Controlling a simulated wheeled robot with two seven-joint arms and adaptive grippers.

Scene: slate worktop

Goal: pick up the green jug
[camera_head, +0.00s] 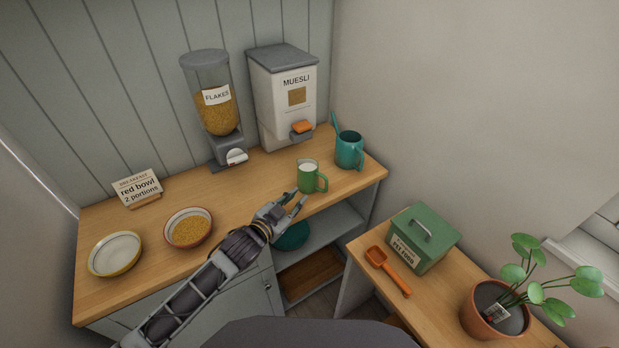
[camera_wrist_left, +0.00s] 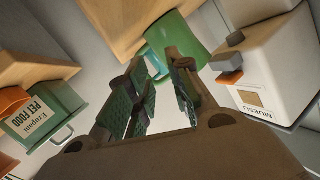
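The green jug (camera_head: 311,177) stands upright on the wooden counter near its front edge, with white contents and its handle on the right. It also shows at the top of the left wrist view (camera_wrist_left: 182,38), partly behind my fingers. My left gripper (camera_head: 298,201) is just in front of and below the jug in the head view. Its fingers are spread with nothing between them; the left wrist view shows the gap (camera_wrist_left: 158,68). I cannot tell whether a fingertip touches the jug. My right gripper is not in view.
A teal mug (camera_head: 349,150) with a utensil stands right of the jug. The muesli dispenser (camera_head: 285,95) and flakes dispenser (camera_head: 212,105) stand behind. Two bowls, one filled (camera_head: 188,228) and one empty-looking (camera_head: 115,254), are at left. A pet food box (camera_head: 425,237) sits on the lower right surface.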

